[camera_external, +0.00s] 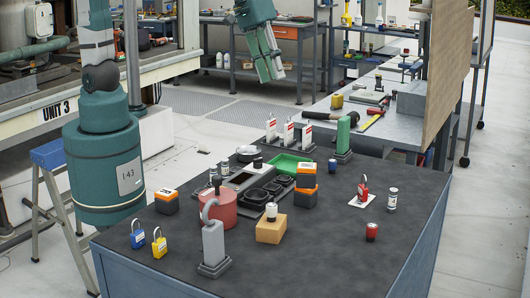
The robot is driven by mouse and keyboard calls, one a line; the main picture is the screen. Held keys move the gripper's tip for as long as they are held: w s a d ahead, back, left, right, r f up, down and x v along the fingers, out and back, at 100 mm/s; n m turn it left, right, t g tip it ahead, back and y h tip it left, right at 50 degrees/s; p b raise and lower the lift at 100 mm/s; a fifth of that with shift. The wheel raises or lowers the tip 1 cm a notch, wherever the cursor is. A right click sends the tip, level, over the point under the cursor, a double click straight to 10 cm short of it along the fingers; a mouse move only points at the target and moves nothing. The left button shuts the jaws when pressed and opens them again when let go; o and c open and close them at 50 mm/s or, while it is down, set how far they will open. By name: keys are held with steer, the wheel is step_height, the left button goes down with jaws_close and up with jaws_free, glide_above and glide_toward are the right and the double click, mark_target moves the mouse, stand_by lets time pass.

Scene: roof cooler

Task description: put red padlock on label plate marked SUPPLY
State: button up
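A small red padlock (363,187) stands upright near the right side of the dark bench top. A white card or plate (355,203) lies flat under or right beside it; I cannot tell full contact. Several upright white plates with red marks, one of them the middle plate (289,132), stand in a row at the back of the bench. Their lettering is too small to read, so I cannot tell which says SUPPLY. My gripper (273,78) hangs high at the top centre, well away from the padlock, with no object visible in it. Its finger gap is unclear.
A blue padlock (138,239) and yellow padlock (159,247) stand front left. The front-right bench top is mostly clear.

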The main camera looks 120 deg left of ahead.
steer(key=s+d+f+m+t, duration=0.1)
steer(key=s+d+m, duration=0.2)
steer(key=s, duration=0.9)
steer(key=s+d+f+m+t, duration=0.1)
steer(key=s+d+m+t, duration=0.1)
steer(key=s+m, duration=0.7)
steer(key=shift+s+d+m, duration=0.3)
steer(key=shift+s+d, duration=0.1)
steer(key=shift+s, duration=0.95)
steer(key=shift+f, duration=0.15)
